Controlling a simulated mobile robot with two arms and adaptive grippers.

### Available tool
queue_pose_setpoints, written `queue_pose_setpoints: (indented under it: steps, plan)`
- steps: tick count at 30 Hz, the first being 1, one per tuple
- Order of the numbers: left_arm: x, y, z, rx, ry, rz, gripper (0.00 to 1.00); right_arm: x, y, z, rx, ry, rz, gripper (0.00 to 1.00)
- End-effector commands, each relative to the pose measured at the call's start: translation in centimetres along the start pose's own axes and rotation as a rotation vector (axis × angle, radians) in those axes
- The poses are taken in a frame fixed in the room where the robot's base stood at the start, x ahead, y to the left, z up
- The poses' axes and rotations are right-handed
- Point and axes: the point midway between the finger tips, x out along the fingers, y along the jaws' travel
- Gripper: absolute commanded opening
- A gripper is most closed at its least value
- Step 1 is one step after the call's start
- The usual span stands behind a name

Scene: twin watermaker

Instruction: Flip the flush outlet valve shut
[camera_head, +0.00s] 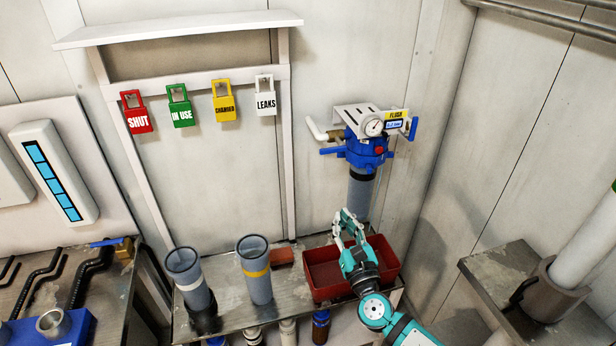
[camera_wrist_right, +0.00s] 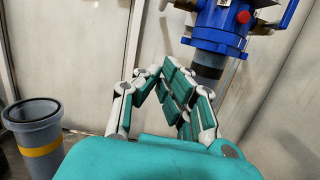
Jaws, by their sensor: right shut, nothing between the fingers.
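A blue filter head (camera_head: 366,152) with a gauge is fixed on the back wall, above a dark grey cylinder (camera_head: 360,190). A yellow FLUSH tag (camera_head: 398,114) is on its right side. One blue lever (camera_head: 413,129) stands near upright beside the tag. Another blue lever (camera_head: 331,151) lies near level on the left, below a white pipe. I cannot tell for certain which lever is the flush outlet valve. My right gripper (camera_head: 348,218) is shut and empty, below the head and touching neither lever. The right wrist view also shows the gripper (camera_wrist_right: 165,72) and the head's underside (camera_wrist_right: 222,35).
A red bin (camera_head: 390,262) stands on the bench under my right gripper. Several coloured tags hang from the rail at upper left. A pipe stand (camera_head: 555,290) is at right.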

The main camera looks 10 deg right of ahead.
Motion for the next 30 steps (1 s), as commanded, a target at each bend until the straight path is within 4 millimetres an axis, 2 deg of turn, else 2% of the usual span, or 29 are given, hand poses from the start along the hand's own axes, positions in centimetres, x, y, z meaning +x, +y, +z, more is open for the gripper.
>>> queue_pose_setpoints:
  steps: [1,4,17,23,30]
  plan:
    - [0.1,0.0,-0.2,0.000,0.003,0.000,0.33,0.2,0.3,1.0,-0.032,-0.028,0.010,0.00]
    - [0.1,-0.1,-0.3,0.000,0.005,-0.001,0.33,0.2,0.7,2.1,-0.065,-0.055,0.019,0.00]
    - [-0.1,-0.1,-0.9,0.000,0.014,-0.002,0.33,0.8,0.8,2.3,-0.067,-0.057,0.020,0.00]
    - [-1.1,-0.1,-0.7,0.000,0.009,-0.001,0.33,4.0,0.9,2.7,-0.066,-0.058,0.020,0.00]
    - [-2.1,-0.1,-0.5,0.000,0.004,0.000,0.33,9.3,0.9,2.9,-0.067,-0.057,0.020,0.00]
